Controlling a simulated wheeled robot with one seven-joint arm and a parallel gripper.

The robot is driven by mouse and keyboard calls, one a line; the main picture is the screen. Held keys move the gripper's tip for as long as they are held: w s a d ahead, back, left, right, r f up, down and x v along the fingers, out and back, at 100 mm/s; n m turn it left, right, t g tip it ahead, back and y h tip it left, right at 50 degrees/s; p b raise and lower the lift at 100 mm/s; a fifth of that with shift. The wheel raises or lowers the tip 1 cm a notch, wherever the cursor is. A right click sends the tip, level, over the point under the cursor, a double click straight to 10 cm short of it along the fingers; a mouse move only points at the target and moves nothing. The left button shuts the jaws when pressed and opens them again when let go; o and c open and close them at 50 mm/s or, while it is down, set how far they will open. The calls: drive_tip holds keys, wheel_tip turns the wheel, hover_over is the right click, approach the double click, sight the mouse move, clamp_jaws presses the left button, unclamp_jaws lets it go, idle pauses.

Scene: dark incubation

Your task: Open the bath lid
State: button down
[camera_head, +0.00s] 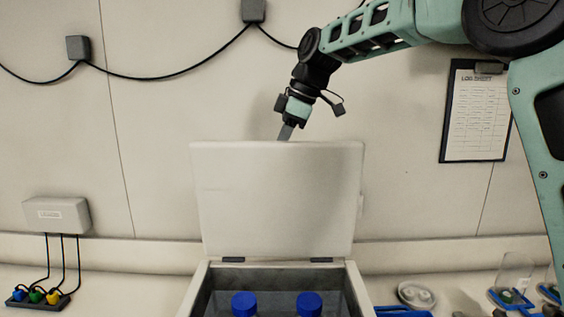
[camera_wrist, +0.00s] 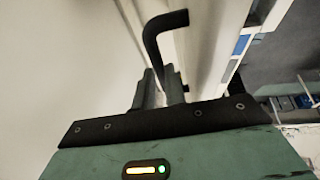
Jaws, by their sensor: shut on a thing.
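The bath lid (camera_head: 280,195) is a pale panel standing nearly upright at the back of the bath (camera_head: 187,300), on two dark hinges. The bath is open, and two blue-capped bottles, left (camera_head: 244,303) and right (camera_head: 309,303), show inside it. My gripper (camera_head: 286,132) is at the top edge of the lid, near its middle. In the wrist view my gripper (camera_wrist: 160,90) is shut on a dark bent lid handle (camera_wrist: 155,38), whose lower end runs down between the fingers. The handle is hidden behind the lid in the head view.
A clipboard (camera_head: 477,115) hangs on the wall at right, beside my arm. Black cables run along the wall at upper left. A wall box (camera_head: 57,214) with coloured plugs below is at left. A round white dish (camera_head: 416,294) and blue racks sit right of the bath.

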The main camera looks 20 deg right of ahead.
sight(281, 152)
drive_tip(key=s+b, duration=0.2)
drive_tip(key=s+a+t+b, duration=0.1)
drive_tip(key=s+b, duration=0.1)
drive_tip(key=s+a+t+b, duration=0.1)
drive_tip(key=b, duration=0.1)
drive_tip(key=shift+s+f+n+b, duration=0.3)
drive_tip(key=shift+s+f, duration=0.05)
drive_tip(key=shift+s, duration=0.05)
drive_tip(key=shift+s+a+r+t+h+b, duration=0.1)
drive_tip(key=shift+s+a+t+h+b, duration=0.1)
drive_tip(key=shift+s+b, duration=0.3)
drive_tip(key=shift+s+a+t+h+b, duration=0.1)
drive_tip(key=shift+s+t+h+b, duration=0.1)
drive_tip(key=shift+s+b, duration=0.25)
drive_tip(key=c, duration=1.5)
unclamp_jaws()
drive_tip(key=shift+o, duration=0.2)
